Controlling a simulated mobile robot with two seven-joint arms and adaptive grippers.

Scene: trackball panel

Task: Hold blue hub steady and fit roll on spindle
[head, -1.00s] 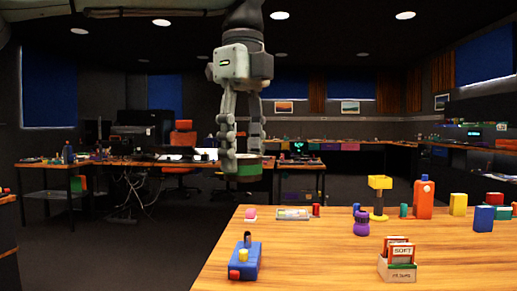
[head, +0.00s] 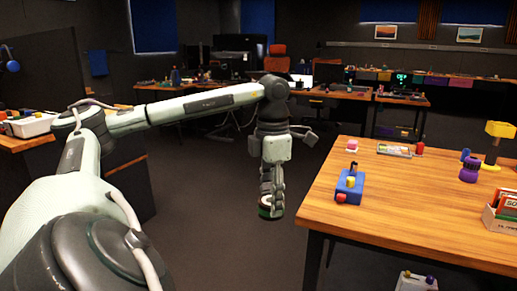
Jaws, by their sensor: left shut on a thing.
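My left gripper (head: 271,203) hangs pointing down beside the table's left edge, apart from the table. It is shut on a small round roll (head: 265,211) with a pale face and green at its edge, largely hidden by the fingers. The blue hub (head: 346,186) stands on the table near its left edge, to the right of the gripper. It has a dark upright spindle (head: 353,168), a yellow knob and a red knob. Nothing is seen touching the hub. My right gripper is not in view.
The wooden table (head: 405,205) has clear room right of the hub. A purple object (head: 469,169), a yellow stand (head: 493,148) and a box of cards (head: 504,213) stand further right. A pink item (head: 352,145) and a small tray (head: 393,150) lie at the back.

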